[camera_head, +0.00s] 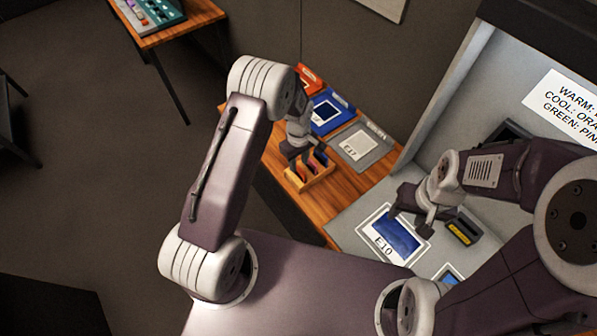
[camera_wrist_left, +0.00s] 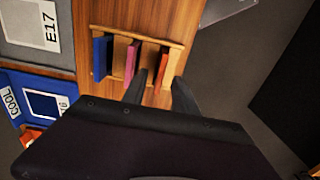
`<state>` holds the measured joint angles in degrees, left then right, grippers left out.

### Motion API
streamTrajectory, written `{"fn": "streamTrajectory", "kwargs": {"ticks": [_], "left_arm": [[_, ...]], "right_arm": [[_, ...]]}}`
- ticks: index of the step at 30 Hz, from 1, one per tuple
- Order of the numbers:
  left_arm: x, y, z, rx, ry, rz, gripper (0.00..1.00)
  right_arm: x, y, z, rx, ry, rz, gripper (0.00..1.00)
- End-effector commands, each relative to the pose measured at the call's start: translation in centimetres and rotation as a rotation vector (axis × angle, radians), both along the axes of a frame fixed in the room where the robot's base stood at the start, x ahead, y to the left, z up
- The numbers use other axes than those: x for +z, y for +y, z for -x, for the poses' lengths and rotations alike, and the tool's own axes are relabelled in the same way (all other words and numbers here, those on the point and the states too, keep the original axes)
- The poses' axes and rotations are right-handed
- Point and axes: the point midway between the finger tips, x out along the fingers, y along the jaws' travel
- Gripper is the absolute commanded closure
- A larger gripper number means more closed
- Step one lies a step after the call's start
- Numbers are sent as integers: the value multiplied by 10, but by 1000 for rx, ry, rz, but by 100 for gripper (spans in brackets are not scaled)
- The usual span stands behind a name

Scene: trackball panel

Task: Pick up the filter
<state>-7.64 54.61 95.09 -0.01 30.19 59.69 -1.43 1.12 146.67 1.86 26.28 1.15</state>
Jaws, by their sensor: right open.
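A small wooden rack (camera_head: 308,182) stands on the wooden table and holds upright coloured filters. In the left wrist view the rack (camera_wrist_left: 137,34) holds a blue filter (camera_wrist_left: 102,57), a pink filter (camera_wrist_left: 132,60) and an orange-red filter (camera_wrist_left: 161,65). My left gripper (camera_head: 298,155) is above the rack, partly covering it in the head view. In the left wrist view its fingers (camera_wrist_left: 161,90) are apart, one on each side of the orange-red filter's near end; contact cannot be told. My right gripper (camera_head: 424,218) is open over the grey panel, close to the E10 screen.
A grey E17 tray (camera_head: 374,157), a blue COOL tray (camera_head: 342,103) and an orange tray (camera_head: 305,73) lie behind the rack. The grey panel (camera_head: 349,222) holds the E10 screen (camera_head: 391,238) and a dark block with a yellow label (camera_head: 461,232). A text sign (camera_head: 566,104) is at right.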

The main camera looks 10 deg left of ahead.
Motion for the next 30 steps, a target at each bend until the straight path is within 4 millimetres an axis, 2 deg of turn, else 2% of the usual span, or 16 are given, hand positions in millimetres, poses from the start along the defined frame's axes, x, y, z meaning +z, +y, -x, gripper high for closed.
{"fn": "streamTrajectory", "kwargs": {"ticks": [1, 3, 8, 15, 16, 19, 30], "left_arm": [[-4, 1, 2, 0, 8, -1, 65], [-16, 1, 0, 0, 8, -1, 65], [-40, 1, -1, 0, 4, 0, 65], [-45, 1, -2, 0, 1, 0, 65], [-45, 1, -2, 0, 1, 0, 71], [-45, 0, -2, 0, 1, 0, 99], [-43, 1, -2, 0, 1, 0, 100]], "right_arm": [[10, 0, 0, 0, 0, 0, 50], [18, 0, 0, 0, 0, 0, 50], [22, 0, 0, 0, 0, 0, 50], [21, 0, 0, 0, 0, 0, 50], [21, 0, 0, 0, 0, 0, 50], [21, 0, 0, 0, 0, 0, 50], [20, 0, 0, 0, 0, 0, 50]]}}
